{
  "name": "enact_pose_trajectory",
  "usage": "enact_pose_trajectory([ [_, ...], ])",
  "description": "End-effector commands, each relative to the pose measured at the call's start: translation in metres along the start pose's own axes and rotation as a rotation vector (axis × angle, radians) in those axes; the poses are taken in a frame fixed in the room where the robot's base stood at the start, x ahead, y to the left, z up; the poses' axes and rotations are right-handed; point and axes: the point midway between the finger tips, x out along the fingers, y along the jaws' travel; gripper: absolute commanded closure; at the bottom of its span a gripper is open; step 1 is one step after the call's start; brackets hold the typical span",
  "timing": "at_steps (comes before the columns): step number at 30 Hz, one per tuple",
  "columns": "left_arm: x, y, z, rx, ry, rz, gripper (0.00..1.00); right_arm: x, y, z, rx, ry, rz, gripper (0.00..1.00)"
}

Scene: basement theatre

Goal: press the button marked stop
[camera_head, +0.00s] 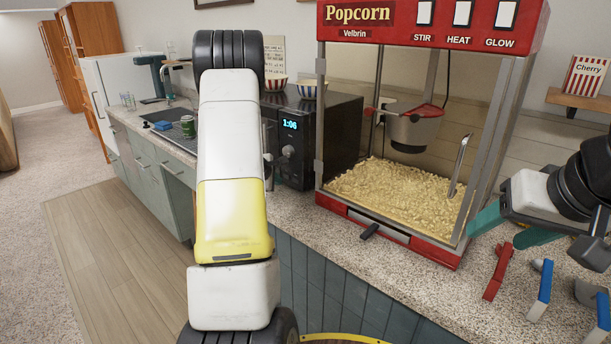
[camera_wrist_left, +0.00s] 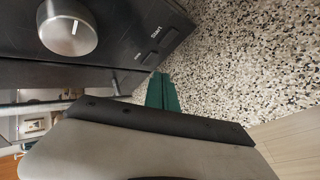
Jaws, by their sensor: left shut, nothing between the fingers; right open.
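The black microwave (camera_head: 335,130) stands on the counter with a lit display reading 1:06. In the left wrist view its panel (camera_wrist_left: 115,15) shows a silver dial (camera_wrist_left: 68,29), a button marked Start (camera_wrist_left: 169,35) and a second button (camera_wrist_left: 150,57) whose small label is too blurred to read for certain. My left gripper (camera_wrist_left: 162,92) has its teal fingers together, empty, close to the second button; I cannot tell if they touch. My right gripper (camera_head: 507,229) is open and empty at the right.
A red popcorn machine (camera_head: 400,240) stands right of the microwave. Red (camera_head: 498,272) and blue (camera_head: 541,291) handled items lie on the counter (camera_head: 430,285) near my right gripper.

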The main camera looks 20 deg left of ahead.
Motion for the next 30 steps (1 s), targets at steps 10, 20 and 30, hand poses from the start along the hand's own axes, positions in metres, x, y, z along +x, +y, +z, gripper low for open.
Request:
enact_pose_trajectory([
  [10,-0.025,-0.018,-0.018,-0.001,0.001,0.000,1.00,0.000,0.000,0.000,0.000,0.000,0.000,0.42],
  [20,-0.031,-0.022,-0.022,-0.001,0.000,0.001,1.00,0.000,0.000,0.000,0.000,0.000,0.000,0.42],
  [30,-0.030,-0.022,-0.022,-0.001,0.000,0.000,1.00,0.000,0.000,0.000,0.000,0.000,0.000,0.42],
])
